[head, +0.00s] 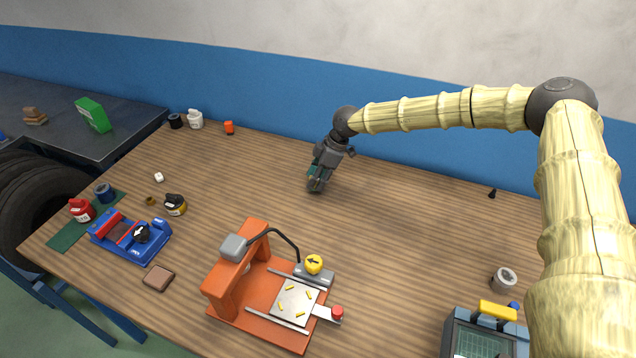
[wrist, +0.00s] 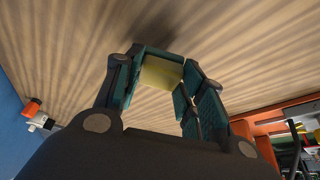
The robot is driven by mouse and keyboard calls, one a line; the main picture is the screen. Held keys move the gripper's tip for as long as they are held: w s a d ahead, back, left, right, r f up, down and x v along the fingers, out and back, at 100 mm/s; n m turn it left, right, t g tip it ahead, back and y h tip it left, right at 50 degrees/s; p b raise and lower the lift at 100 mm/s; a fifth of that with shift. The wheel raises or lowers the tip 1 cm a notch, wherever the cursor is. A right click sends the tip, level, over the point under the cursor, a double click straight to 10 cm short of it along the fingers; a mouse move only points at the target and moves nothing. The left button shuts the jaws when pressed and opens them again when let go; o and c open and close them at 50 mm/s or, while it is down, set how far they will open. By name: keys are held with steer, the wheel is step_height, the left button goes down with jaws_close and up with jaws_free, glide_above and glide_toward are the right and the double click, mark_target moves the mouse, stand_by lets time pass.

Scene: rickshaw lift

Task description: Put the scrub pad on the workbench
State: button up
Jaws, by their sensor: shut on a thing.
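My gripper (head: 316,184) is over the far middle of the wooden workbench (head: 400,240), pointing down at a tilt. In the wrist view, its teal fingers (wrist: 162,85) are shut on a pale yellow block, which I take to be the scrub pad (wrist: 160,72). The fingers cover its sides, so only one face shows. In the head view the pad is mostly hidden by the fingers. The bench top lies just beyond the fingertips, with a shadow on it; I cannot tell whether the pad touches it.
An orange press-like fixture (head: 228,288) stands at the front middle. A blue device (head: 130,238), a brown block (head: 158,278) and small bottles are at the left. An orange container (head: 229,128) stands at the back. A grey cup (head: 504,279) is at the right. Bench around my gripper is clear.

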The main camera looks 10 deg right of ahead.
steer(key=shift+d+f+p, duration=0.1)
steer(key=shift+f+p, duration=0.55)
steer(key=shift+f, duration=0.9)
steer(key=shift+f, duration=0.1)
steer(key=o, duration=0.9)
steer(key=shift+b+v, duration=1.8)
steer(key=shift+v, duration=4.3)
